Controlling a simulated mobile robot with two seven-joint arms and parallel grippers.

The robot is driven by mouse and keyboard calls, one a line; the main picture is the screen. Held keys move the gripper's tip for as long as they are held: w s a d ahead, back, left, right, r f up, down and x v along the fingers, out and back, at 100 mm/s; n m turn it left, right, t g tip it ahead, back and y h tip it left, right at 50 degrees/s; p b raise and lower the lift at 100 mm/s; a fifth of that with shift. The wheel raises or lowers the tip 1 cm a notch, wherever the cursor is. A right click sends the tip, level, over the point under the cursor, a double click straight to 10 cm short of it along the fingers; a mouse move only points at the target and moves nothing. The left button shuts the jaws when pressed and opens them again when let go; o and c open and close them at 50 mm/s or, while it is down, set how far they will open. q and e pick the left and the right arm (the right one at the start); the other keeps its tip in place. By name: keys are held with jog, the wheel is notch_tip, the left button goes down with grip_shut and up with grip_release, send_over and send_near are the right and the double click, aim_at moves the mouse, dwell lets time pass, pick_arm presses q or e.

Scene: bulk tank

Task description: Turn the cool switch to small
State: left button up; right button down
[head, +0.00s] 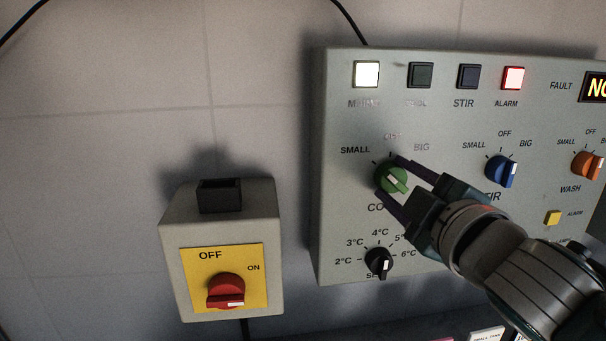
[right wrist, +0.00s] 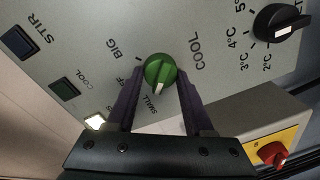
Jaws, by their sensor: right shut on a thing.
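The cool switch (head: 392,179) is a green knob on the grey control panel, with SMALL, OFF and BIG marked around it. It also shows in the right wrist view (right wrist: 160,70), where its pale mark faces the SMALL label. In the head view its handle slants from upper left to lower right. My right gripper (head: 390,178) is shut on the knob, one finger on each side. Its fingers partly cover the labels near the knob. The cool lamp (head: 420,75) is dark. My left gripper is out of view.
A blue stir switch (head: 501,171) and orange wash switch (head: 587,165) are to the right. A black temperature knob (head: 379,262) is just below the cool switch. A box with a red switch (head: 226,291) is at lower left. The main lamp (head: 366,74) and red alarm lamp (head: 513,78) are lit.

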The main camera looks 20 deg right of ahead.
dwell(0.6)
jog(key=shift+c, duration=1.4)
grip_release()
jog(key=shift+s, duration=0.1)
jog(key=b+v, duration=0.1)
jog(key=v, duration=0.8)
jog(key=shift+s, duration=0.4)
